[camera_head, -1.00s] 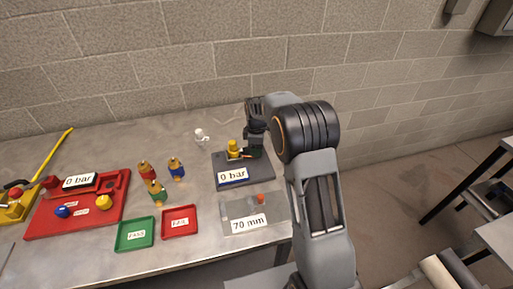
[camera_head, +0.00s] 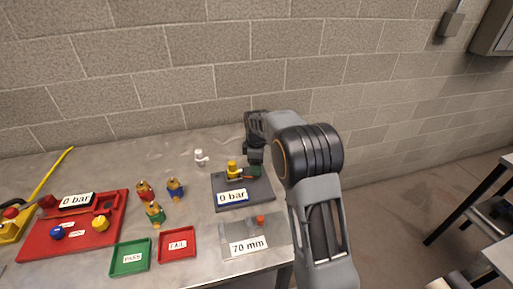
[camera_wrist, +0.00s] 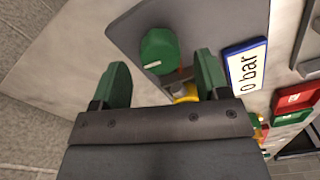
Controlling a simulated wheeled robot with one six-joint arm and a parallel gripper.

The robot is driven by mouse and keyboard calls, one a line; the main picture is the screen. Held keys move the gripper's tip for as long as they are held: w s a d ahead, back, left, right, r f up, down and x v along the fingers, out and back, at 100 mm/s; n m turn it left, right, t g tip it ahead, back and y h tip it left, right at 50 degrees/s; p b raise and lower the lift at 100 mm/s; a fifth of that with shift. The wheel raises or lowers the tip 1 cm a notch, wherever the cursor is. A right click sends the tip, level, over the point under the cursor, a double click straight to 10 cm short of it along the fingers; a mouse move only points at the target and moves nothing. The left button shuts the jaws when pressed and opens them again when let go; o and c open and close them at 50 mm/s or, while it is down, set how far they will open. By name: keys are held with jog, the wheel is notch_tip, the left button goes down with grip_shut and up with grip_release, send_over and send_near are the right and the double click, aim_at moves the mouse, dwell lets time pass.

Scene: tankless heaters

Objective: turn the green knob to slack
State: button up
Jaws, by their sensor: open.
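The green knob (camera_wrist: 158,50) shows in the wrist view on the dark grey plate (camera_wrist: 120,32), with a small pale mark on its face. In the head view the knob (camera_head: 255,171) sits at the right of the yellow fitting (camera_head: 232,168) on that plate (camera_head: 262,194). My gripper (camera_wrist: 162,70) is open, with its two green fingers apart. The knob appears between and beyond the fingertips, with no contact visible. In the head view my gripper (camera_head: 254,154) is just above and behind the knob. A "0 bar" display (camera_wrist: 246,65) is on the plate.
Red (camera_head: 178,256) and green (camera_head: 118,268) trays, several coloured fittings (camera_head: 175,190) and a red board (camera_head: 30,243) are at the left. A white fitting (camera_head: 199,158) stands behind. The brick wall (camera_head: 180,60) is close behind the table.

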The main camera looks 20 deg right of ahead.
notch_tip(320, 180, up, 11)
jog(key=shift+r, duration=0.15)
dwell(0.5)
